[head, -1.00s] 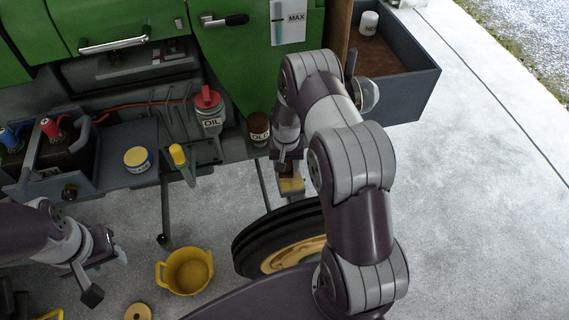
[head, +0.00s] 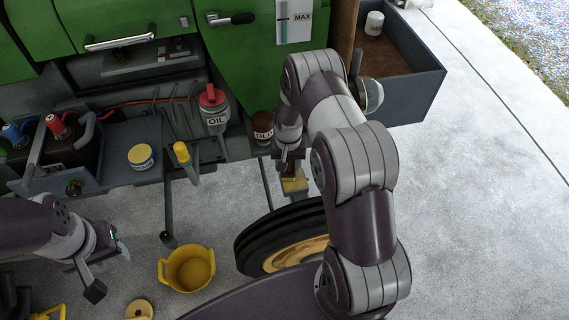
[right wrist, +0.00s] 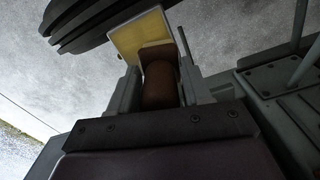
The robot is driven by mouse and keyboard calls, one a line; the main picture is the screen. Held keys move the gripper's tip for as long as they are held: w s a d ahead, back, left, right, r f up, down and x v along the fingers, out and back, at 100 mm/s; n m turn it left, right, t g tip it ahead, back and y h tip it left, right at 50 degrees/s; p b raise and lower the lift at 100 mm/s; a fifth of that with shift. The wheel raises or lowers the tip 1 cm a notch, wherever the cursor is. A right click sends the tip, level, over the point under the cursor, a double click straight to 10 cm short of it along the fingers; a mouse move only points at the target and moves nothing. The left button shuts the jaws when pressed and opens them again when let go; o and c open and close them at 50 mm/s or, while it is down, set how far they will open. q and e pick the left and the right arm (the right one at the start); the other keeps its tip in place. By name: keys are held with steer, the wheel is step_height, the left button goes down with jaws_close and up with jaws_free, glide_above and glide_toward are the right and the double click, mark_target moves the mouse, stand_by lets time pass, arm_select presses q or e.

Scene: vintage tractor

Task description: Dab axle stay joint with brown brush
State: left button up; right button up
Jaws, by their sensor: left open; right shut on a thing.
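My right gripper (head: 290,163) points down in front of the tractor, above the front wheel. It is shut on the brown brush (right wrist: 161,86), which shows between the fingers in the right wrist view. My left gripper (head: 108,270) is open and empty at the lower left, above the floor.
A yellow bucket (head: 187,270) is on the floor. A grey shelf (head: 120,178) holds a yellow tin (head: 141,157). An oil bottle (head: 213,108) and brown jar (head: 263,128) stand near the right arm. An open drawer (head: 412,95) juts out right.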

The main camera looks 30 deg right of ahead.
steer(key=shift+s+d, duration=0.1)
steer(key=shift+d, duration=0.15)
steer(key=shift+a, duration=0.1)
steer(key=shift+w+a+r, duration=0.1)
steer(key=shift+w+a, duration=0.15)
steer(key=shift+a, duration=0.6)
steer(key=shift+d, duration=0.1)
steer(key=shift+s+d, duration=0.25)
steer(key=shift+d, duration=0.6)
steer(key=shift+a, duration=0.15)
